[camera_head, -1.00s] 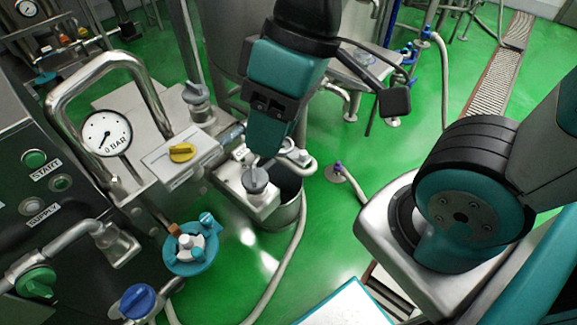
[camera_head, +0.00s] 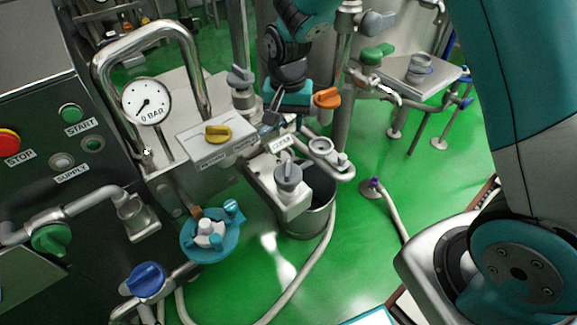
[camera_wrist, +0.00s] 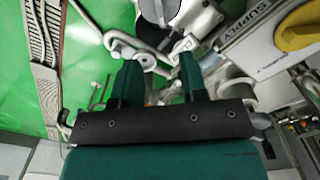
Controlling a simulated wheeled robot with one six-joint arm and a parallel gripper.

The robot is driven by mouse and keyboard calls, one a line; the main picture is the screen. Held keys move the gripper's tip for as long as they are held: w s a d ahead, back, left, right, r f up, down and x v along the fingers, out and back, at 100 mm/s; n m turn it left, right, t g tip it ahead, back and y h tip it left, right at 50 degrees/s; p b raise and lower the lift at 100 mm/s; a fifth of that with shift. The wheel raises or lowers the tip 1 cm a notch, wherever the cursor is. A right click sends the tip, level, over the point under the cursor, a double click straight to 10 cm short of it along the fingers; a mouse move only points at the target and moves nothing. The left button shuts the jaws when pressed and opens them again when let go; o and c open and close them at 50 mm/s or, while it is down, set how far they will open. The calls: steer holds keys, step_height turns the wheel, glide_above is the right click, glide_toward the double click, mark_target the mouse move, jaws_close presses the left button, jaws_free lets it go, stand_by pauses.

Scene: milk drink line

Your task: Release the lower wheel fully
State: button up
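The lower wheel looks to be the grey knob (camera_head: 288,176) on the steel block above the bucket in the head view; a similar grey knob (camera_head: 240,77) sits higher and farther back. My gripper (camera_head: 272,118) is behind and above the lower knob, apart from it. In the wrist view my gripper (camera_wrist: 158,66) has its two teal fingers spread with nothing held between them. A dark grey round part (camera_wrist: 156,10) is cut off at the top of that view, beyond the fingertips; I cannot tell surely that it is the lower wheel.
A yellow handle (camera_head: 218,133) on a white box, a pressure gauge (camera_head: 147,101) and a bent steel pipe stand left of my gripper. An orange handle (camera_head: 327,97) is close on its right. A steel bucket (camera_head: 307,220) stands below.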

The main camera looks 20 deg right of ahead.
mark_target(288, 167)
step_height(288, 167, down, 15)
steer(key=shift+r, duration=0.1)
stand_by(0.3)
jaws_close()
